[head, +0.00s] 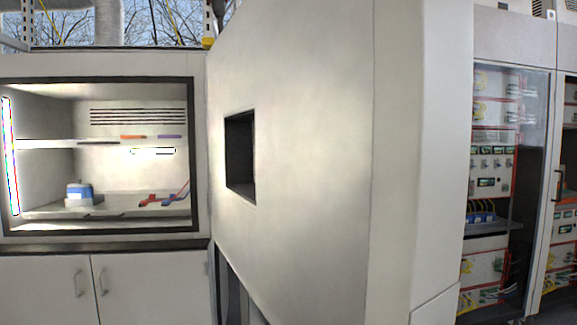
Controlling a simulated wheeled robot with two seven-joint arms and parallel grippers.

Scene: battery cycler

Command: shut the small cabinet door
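The small cabinet (198,160) is at the left with its dark-framed opening uncovered. A pale cabinet door (310,150) stands wide open, swung out towards me from the opening's right side, and fills the middle of the head view. It has a dark square recess or window (240,156) in its face. The door's near edge (420,150) is close to me. Neither of my grippers is in view.
Inside the cabinet are a shelf (50,144), a blue and white item (79,194) and red and blue clips (160,200). Shut lower doors (135,285) are below. Tall glass-fronted equipment racks (510,150) stand at the right.

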